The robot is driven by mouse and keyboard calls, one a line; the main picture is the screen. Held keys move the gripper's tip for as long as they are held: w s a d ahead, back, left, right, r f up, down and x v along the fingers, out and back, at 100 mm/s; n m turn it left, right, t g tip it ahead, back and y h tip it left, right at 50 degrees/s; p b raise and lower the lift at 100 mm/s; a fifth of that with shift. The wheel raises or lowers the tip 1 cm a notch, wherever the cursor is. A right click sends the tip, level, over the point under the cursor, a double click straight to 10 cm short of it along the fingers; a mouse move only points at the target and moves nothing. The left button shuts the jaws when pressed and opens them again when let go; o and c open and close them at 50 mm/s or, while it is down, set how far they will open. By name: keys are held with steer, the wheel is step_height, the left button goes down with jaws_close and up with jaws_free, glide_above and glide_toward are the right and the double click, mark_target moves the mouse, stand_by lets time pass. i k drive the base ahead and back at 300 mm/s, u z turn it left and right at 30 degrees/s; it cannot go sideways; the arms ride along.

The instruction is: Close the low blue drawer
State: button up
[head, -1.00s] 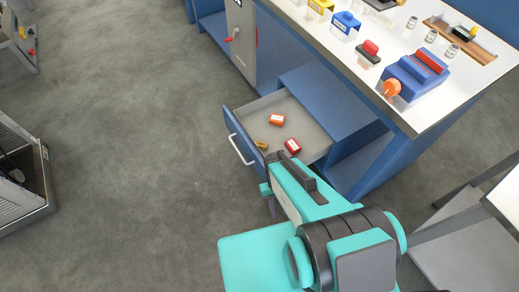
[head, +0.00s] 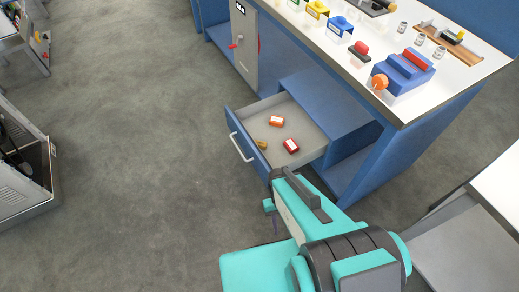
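The low blue drawer (head: 246,147) stands pulled out of the blue cabinet under the white-topped counter. Its light handle (head: 240,148) is on the front, facing left. Inside lie an orange-and-white item (head: 276,121), a red-and-white item (head: 291,146) and a small yellow-brown item (head: 262,144). My teal and dark arm reaches up from the bottom. My gripper (head: 272,200) is just below the drawer's near corner in the picture, mostly hidden by the arm; its fingers do not show clearly. I cannot tell whether it touches the drawer.
The white counter (head: 375,75) above holds a blue device (head: 404,72) with an orange knob, small coloured boxes and a wooden tray. A table (head: 480,235) stands at right.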

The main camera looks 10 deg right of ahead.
mark_target(248, 124)
steer(key=z, duration=0.05)
steer(key=k, duration=0.5)
steer(key=u, duration=0.3)
steer(key=i, duration=0.9)
steer(key=u, duration=0.75)
